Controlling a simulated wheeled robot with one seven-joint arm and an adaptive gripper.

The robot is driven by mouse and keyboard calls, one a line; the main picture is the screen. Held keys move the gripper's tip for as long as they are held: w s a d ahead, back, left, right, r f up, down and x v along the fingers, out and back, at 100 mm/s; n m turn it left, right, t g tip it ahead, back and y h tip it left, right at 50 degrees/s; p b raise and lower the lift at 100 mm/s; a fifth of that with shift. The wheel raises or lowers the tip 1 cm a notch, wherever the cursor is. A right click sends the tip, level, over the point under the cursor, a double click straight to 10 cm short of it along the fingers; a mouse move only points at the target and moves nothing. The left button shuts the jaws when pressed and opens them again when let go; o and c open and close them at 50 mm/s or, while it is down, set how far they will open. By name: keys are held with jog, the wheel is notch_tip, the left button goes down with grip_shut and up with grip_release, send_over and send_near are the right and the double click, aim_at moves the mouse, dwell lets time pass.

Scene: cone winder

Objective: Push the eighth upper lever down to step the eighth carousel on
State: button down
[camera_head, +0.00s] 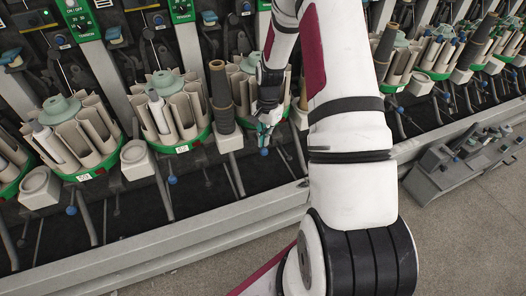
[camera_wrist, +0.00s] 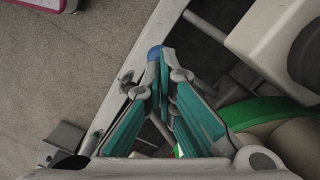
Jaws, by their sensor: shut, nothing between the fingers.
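My gripper (camera_head: 265,132) is shut and empty, its fingertips pointing down in front of a carousel (camera_head: 240,84) of beige cups with a green rim. A lever's blue ball knob (camera_head: 264,151) shows just below the fingertips. In the wrist view my gripper's teal fingers (camera_wrist: 164,75) are together, and the blue knob (camera_wrist: 155,52) appears right at their tips. I cannot tell whether they touch. The carousel's green rim (camera_wrist: 255,112) shows at the right there. My arm hides part of the row, and no number marks the eighth lever.
More carousels (camera_head: 170,112) stand in a row to the left and right. A dark cone (camera_head: 221,95) stands close left of my gripper. A grey rail (camera_head: 200,232) runs along the machine's front. A grey wheeled unit (camera_head: 465,160) stands on the floor at right. The floor in front is otherwise clear.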

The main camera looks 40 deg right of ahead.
jog(key=shift+f, duration=0.75)
jog(key=shift+b, duration=0.3)
